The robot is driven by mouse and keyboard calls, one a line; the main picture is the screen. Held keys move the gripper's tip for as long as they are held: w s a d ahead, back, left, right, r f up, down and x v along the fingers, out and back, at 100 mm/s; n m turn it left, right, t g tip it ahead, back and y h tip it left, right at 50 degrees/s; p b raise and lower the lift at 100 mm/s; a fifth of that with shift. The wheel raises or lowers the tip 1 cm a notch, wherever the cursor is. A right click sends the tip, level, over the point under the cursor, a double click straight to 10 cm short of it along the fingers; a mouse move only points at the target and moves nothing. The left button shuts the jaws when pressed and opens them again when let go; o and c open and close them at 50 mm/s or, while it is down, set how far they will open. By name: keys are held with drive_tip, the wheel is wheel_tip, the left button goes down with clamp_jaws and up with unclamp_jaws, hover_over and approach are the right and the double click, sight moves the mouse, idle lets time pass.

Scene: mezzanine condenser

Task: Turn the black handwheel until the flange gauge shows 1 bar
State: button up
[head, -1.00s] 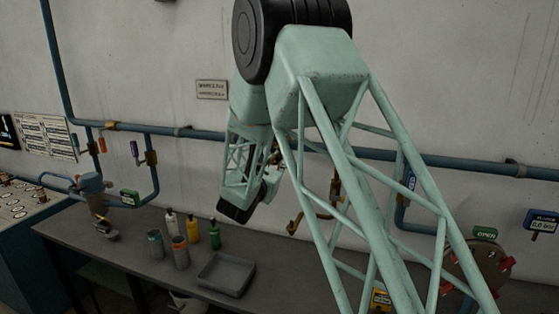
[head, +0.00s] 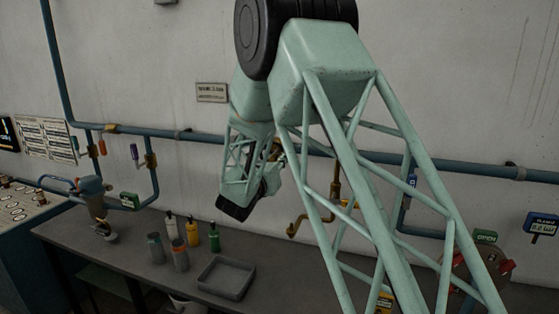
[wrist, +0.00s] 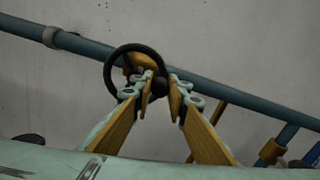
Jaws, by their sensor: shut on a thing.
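The black handwheel (wrist: 109,75) stands against the wall pipe in the wrist view, with a brass body behind it. My gripper (wrist: 160,84) is shut on the handwheel, its yellow-sided fingers around the right part of it. The fingers hide some of the rim and hub. In the head view my arm hides the handwheel and most of the gripper. The flange gauge (head: 541,224) is a blue box with a small display at the right edge of the head view. Its tiny digits look like 0.0 bar.
A blue pipe (head: 458,164) runs along the wall. Below, a grey bench (head: 120,250) bears bottles (head: 192,234), cans and an empty grey tray (head: 226,278). A round flange with red clamps (head: 507,266) and a green OPEN sign (head: 486,237) are at the right.

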drive_tip(key=shift+w+a+r+n+p, duration=0.15)
drive_tip(key=shift+r+n+p, duration=0.15)
drive_tip(key=shift+n, duration=0.55)
drive_tip(key=shift+s+a+r+n+p, duration=0.15)
drive_tip(key=shift+r+n, duration=0.25)
drive_tip(key=shift+n, duration=0.45)
drive_tip(key=shift+w, duration=0.1)
drive_tip(key=o, duration=0.8)
drive_tip(key=shift+o, duration=0.2)
drive_tip(key=v, duration=1.2)
drive_tip(key=shift+d, duration=0.1)
